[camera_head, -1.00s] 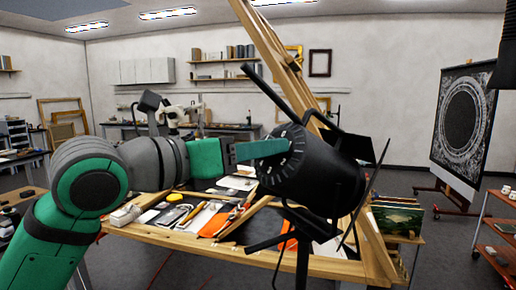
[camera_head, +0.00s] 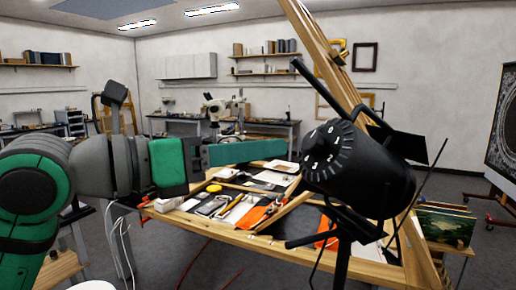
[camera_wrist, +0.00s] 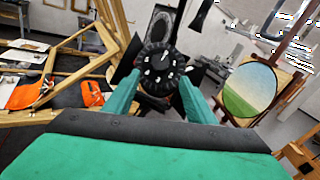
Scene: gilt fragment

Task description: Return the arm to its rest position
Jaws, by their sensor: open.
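My gripper (camera_head: 287,152) reaches in from the left in the head view, its green fingers pointing right at a black studio lamp (camera_head: 375,182). The lamp has a round dial (camera_head: 322,152) with white marks and numbers on its back. The fingertips end just left of the dial, with a small gap in the picture. In the wrist view my gripper (camera_wrist: 160,80) is open, one green finger on each side of the dial (camera_wrist: 160,66). Nothing is held. The arm is stretched out roughly level.
A wooden worktable (camera_head: 365,268) with papers and tools lies below the arm and lamp. A wooden easel (camera_head: 322,45) rises behind the lamp. An oval landscape painting (camera_wrist: 250,90) stands right in the wrist view. Floor is open at lower middle.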

